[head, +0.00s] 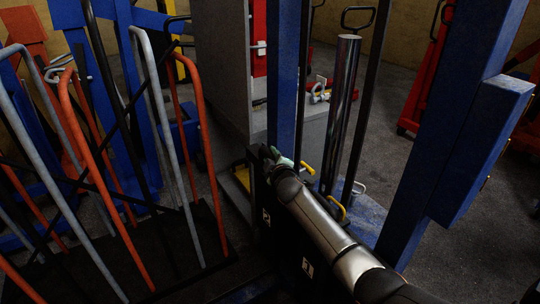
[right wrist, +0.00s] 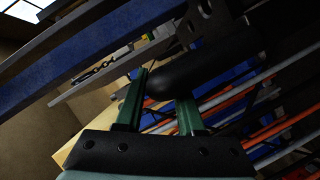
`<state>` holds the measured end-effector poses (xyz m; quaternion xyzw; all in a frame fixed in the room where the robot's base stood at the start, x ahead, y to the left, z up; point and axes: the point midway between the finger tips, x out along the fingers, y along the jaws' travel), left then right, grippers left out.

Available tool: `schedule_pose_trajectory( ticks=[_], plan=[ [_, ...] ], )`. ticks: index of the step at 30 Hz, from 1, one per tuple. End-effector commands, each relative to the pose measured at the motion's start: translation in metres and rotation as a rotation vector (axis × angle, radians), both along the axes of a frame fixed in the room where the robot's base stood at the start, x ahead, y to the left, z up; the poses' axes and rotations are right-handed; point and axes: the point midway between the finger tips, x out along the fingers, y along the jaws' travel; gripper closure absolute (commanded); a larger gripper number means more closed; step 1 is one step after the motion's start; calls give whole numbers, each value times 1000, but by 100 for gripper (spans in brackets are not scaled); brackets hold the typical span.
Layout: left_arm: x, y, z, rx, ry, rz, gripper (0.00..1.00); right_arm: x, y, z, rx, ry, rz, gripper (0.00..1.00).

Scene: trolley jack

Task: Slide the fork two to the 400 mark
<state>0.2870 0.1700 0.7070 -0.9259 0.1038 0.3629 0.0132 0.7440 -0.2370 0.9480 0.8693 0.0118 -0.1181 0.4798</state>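My right arm reaches in from the lower right of the head view. The plate may be part of a fork, but I cannot tell which. In the right wrist view the green fingers (right wrist: 160,98) stand apart. A black rounded bar (right wrist: 205,62) lies across the gap, partly over one finger; I cannot tell whether they touch. No 400 mark is readable. My left gripper is not in view.
A rack of grey and orange hooped bars (head: 92,150) stands at the left. A thick blue post (head: 455,120) rises close at the right, and a shiny cylinder (head: 341,110) stands behind my arm. A grey cabinet (head: 222,70) is behind.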

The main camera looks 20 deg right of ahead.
Motion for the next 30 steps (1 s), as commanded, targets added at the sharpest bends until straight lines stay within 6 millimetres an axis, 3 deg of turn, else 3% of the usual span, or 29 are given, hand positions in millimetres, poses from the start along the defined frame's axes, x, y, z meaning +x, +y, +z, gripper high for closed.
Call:
schedule_pose_trajectory(
  ticks=[1, 6, 14, 17, 21, 30],
  plan=[
    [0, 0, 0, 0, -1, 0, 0, 0, 0, -2, -1, 3, 0, 56],
    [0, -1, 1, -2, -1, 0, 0, 0, 0, 0, 0, 0, 0, 38],
    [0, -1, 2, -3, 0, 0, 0, 1, 0, 3, 0, -3, 1, 38],
    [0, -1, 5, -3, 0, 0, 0, 1, 0, 11, 0, -5, 0, 38],
    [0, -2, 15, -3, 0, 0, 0, 1, -1, 37, -3, -6, 0, 38],
    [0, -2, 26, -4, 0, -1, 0, -27, 8, 71, -1, -10, 1, 38]
  ],
)
